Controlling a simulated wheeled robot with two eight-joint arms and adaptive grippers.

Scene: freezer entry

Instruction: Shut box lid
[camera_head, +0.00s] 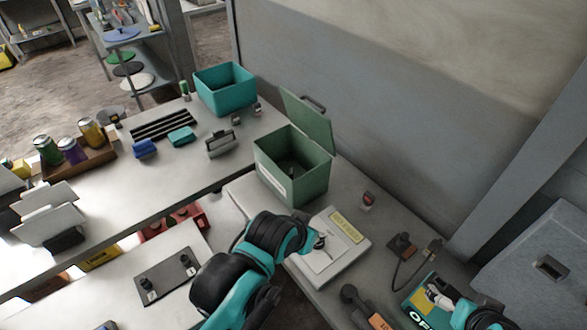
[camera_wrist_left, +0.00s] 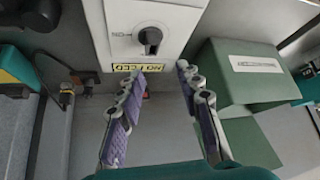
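The green box (camera_head: 280,176) stands on the bench against the wall. Its lid (camera_head: 308,122), with a dark handle, is raised upright at the box's back right side, so the box is open. The box also shows at the right in the left wrist view (camera_wrist_left: 235,88), with a white label. In the wrist view my left gripper (camera_wrist_left: 160,78) is open and empty, left of the box.
A white device (camera_head: 338,262) with a knob and yellow label lies just in front of the green box. A teal bin (camera_head: 225,90) stands behind it to the left. A small red-topped button (camera_head: 368,200) and a cabled black part (camera_head: 402,245) lie to the right.

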